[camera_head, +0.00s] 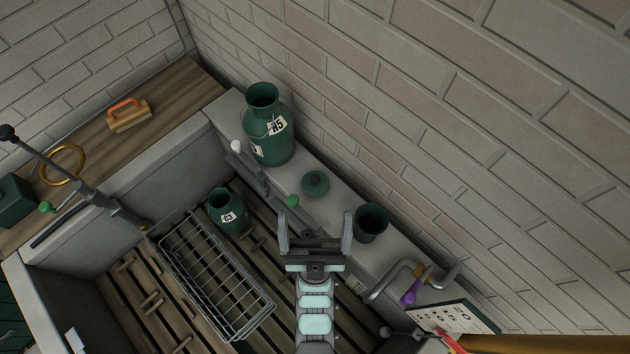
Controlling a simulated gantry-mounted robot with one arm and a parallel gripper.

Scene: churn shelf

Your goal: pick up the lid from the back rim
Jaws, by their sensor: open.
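A small round dark green lid (316,183) with a knob on top lies flat on the grey stone back rim (325,209), between a large green churn and a green cup-like pot. My gripper (315,222) is open, its two fingers spread and pointing up toward the back wall in the picture. It appears just below the lid in the picture, with a gap between them. Nothing shows between the fingers. How high the gripper is above the rim is hard to tell.
The large churn (268,130) stands left of the lid, and the open green pot (371,222) right. A smaller churn (227,210) and a wire rack (215,275) are on the slats below. Bent pipes (410,280) stand at right. The brick wall (420,120) rises close behind.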

